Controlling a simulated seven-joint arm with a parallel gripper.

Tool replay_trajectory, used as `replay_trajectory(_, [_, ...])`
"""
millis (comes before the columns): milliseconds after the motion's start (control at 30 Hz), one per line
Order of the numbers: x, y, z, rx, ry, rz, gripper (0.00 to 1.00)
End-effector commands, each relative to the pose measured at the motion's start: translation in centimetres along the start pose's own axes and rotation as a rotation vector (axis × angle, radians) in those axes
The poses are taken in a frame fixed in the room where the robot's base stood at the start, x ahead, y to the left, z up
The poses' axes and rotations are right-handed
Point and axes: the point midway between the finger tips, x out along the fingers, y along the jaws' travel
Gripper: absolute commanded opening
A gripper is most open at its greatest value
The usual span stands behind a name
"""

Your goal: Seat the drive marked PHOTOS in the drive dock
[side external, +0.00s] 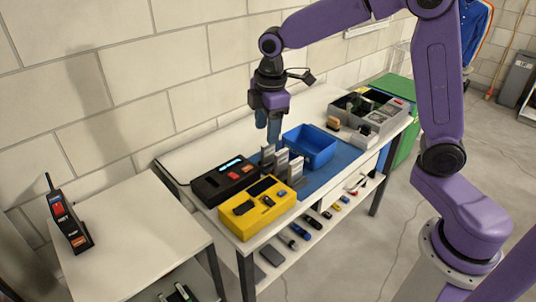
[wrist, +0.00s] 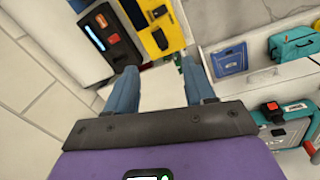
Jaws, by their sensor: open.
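Several grey upright drives with pale labels (side external: 281,163) stand in a row on the workbench, behind the yellow unit. Their labels are too small to read, so I cannot tell which is marked PHOTOS. A black unit (side external: 222,182) with a lit blue display and red parts stands at their left; a yellow unit (side external: 262,210) with dark recesses stands in front. I cannot tell for certain which is the drive dock. My gripper (side external: 268,132) points down above the bench, over the drives' far side, open. In the wrist view its blue fingers (wrist: 162,66) are apart with a pale surface between them.
An open blue bin (side external: 309,145) stands on the blue mat (side external: 335,166), right of the drives. A grey divided tray (side external: 350,108) sits at the far right. A lower shelf (side external: 325,221) holds small items. A side table (side external: 130,235) stands left.

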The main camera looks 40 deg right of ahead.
Motion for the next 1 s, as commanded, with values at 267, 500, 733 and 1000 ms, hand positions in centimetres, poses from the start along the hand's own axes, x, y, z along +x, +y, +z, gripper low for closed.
replay_trajectory(267, [2.8, 10.4, 2.2, -0.061, -0.034, 0.027, 0.53])
replay_trajectory(500, [5.5, 17.4, 6.6, -0.114, -0.069, 0.040, 0.53])
replay_trajectory(733, [7.0, 20.5, 10.0, -0.148, -0.093, 0.045, 0.53])
replay_trajectory(1000, [9.6, 20.9, 10.9, -0.154, -0.097, 0.041, 0.53])
